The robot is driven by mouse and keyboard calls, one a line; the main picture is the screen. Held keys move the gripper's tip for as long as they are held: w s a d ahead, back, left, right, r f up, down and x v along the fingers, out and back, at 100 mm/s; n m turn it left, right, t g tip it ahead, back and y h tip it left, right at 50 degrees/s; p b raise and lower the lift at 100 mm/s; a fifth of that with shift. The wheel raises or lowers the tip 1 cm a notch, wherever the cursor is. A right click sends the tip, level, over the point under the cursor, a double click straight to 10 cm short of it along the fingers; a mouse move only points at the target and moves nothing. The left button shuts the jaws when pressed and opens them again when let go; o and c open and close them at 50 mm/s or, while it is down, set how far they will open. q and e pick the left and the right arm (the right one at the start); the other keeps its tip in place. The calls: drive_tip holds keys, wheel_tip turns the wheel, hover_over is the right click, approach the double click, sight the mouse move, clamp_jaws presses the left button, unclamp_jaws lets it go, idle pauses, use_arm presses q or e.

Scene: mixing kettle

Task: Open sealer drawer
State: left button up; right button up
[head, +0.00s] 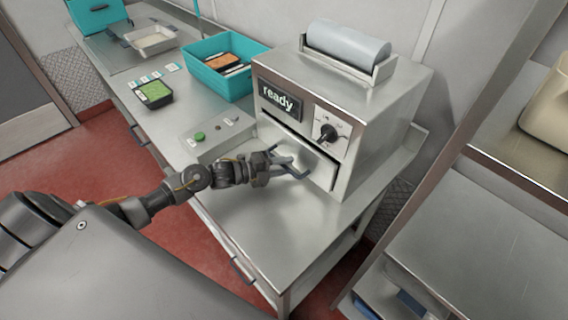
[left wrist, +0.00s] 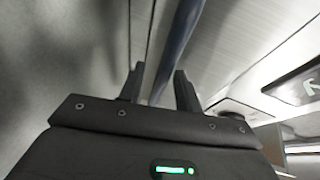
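The sealer (head: 375,115) is a steel box with a "ready" display and a black knob. Its drawer (head: 318,165) is in the lower front, with a dark line along its top edge; I cannot tell whether it is slightly out. A dark blue-grey bar handle (head: 297,172) stands out from the drawer front. My left gripper (head: 281,163) is at the handle. In the left wrist view the two fingers (left wrist: 160,88) are apart, with the handle bar (left wrist: 178,45) running between them and a gap showing beside it. My right gripper is in neither view.
A control box (head: 210,137) with a green button sits left of the sealer. Behind it are a teal bin (head: 203,73), a green-filled tray (head: 153,94) and a metal pan (head: 150,40). The steel counter (head: 262,225) before the drawer is clear. A shelf unit (head: 470,245) stands at right.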

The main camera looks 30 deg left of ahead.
use_arm(q)
drive_tip(key=shift+w+d, duration=0.1)
drive_tip(key=shift+w, duration=0.05)
clamp_jaws()
drive_tip(key=shift+f, duration=0.1)
